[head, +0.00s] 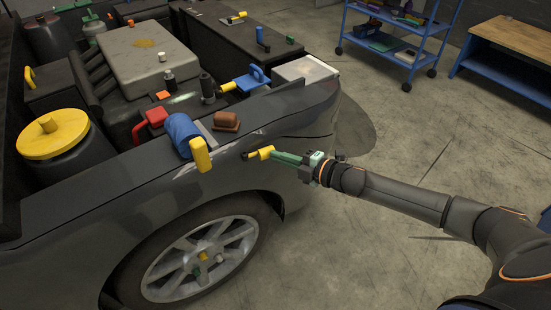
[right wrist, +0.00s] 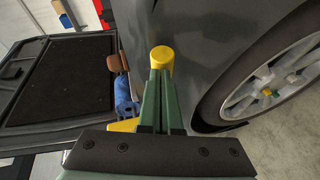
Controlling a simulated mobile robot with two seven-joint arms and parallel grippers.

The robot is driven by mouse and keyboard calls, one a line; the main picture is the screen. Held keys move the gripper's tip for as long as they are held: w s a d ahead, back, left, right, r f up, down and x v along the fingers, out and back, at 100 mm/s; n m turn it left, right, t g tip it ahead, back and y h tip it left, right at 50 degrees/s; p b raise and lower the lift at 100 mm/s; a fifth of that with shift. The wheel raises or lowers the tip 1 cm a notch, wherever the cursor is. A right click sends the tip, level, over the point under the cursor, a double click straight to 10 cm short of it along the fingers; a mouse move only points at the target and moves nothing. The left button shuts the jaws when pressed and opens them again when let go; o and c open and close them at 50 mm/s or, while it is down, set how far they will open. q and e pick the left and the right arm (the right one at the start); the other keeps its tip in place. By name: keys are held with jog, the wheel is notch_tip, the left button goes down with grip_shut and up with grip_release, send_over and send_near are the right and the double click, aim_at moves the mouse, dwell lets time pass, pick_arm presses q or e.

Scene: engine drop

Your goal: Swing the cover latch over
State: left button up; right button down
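My right gripper (head: 278,156) reaches in from the right to the outer side of the dark car fender. Its green fingers are close together, with a yellow knob (head: 266,153) at their tips. A short black piece runs from the knob toward the fender; whether this is the cover latch, I cannot tell for sure. In the right wrist view the round yellow knob (right wrist: 161,58) sits at the fingertips, which appear shut on it. A blue piece with a yellow handle (head: 201,154) hangs over the fender edge to the left. My left gripper is not in view.
A brown block (head: 226,121) lies on the fender (head: 110,190). A blue piece with a yellow end (head: 250,80) is by the headlight. The wheel (head: 200,258) is below. A blue cart (head: 395,35) and a workbench (head: 510,50) stand behind; the floor between is clear.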

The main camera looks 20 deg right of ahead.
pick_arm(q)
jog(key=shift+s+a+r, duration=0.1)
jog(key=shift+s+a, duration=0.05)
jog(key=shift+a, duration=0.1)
pick_arm(e)
jog(key=shift+w+d, duration=0.35)
jog(key=shift+w, duration=0.5)
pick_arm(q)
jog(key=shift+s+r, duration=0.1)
pick_arm(e)
jog(key=shift+w+d+r, duration=0.15)
jog(key=shift+d, duration=0.05)
